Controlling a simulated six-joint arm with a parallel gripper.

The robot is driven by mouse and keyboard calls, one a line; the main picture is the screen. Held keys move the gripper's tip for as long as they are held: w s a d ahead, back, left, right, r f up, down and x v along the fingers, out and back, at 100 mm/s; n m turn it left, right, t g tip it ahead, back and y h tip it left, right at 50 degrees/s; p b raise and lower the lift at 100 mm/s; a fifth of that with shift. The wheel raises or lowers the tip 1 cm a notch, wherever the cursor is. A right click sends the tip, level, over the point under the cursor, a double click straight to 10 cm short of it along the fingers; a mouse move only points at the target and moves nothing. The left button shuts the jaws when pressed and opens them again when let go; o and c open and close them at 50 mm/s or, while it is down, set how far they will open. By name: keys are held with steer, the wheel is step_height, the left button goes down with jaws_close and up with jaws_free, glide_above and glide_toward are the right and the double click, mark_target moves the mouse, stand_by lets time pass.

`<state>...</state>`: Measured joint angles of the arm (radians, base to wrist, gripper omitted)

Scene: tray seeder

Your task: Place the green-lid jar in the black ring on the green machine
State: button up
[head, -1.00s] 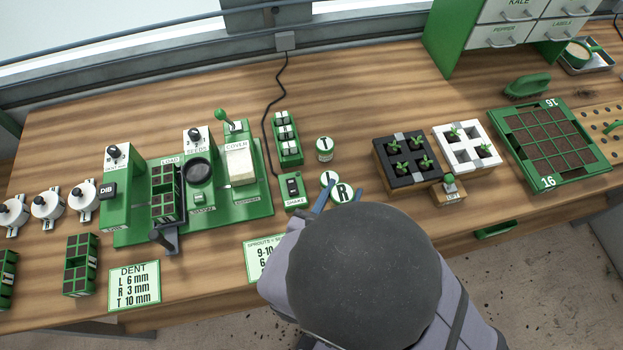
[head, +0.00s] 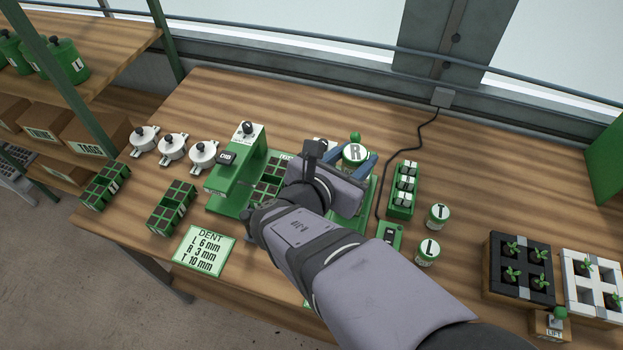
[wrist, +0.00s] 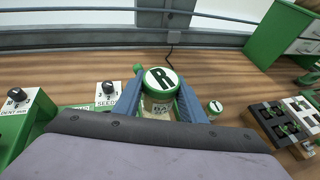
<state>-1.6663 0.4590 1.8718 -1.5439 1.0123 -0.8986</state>
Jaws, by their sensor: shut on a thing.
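My gripper (head: 355,165) is shut on the green-lid jar (head: 355,152), whose white lid top reads R. In the wrist view the jar (wrist: 161,84) stands between the two blue fingers, close to upright. The green machine (head: 228,192) is on the bench, with a dial post and a DIB stamp at its left part. My gripper and the jar are over the machine's right part. The black ring is hidden behind my arm in the head view and does not show in the wrist view.
Two more green-lid jars, T (head: 438,212) and another (head: 428,247), stand right of the machine beside a green rack (head: 403,190). A black cable (head: 385,165) runs to the back. Seedling trays (head: 518,268) are at the right, white pots (head: 173,146) at the left.

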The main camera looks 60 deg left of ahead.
steer(key=s+a+r+n+g+y, duration=0.2)
steer(key=s+a+n+g+y, duration=0.2)
steer(key=s+a+n, duration=0.1)
steer(key=shift+s+a+y, duration=0.3)
steer(key=shift+s+a, duration=0.15)
steer(key=shift+a, duration=0.7)
steer(key=shift+f+p, duration=0.55)
steer(key=shift+f, duration=4.4)
steer(key=shift+f+b, duration=0.2)
steer(key=shift+b, duration=0.1)
steer(key=o, duration=1.1)
steer(key=shift+r, duration=0.15)
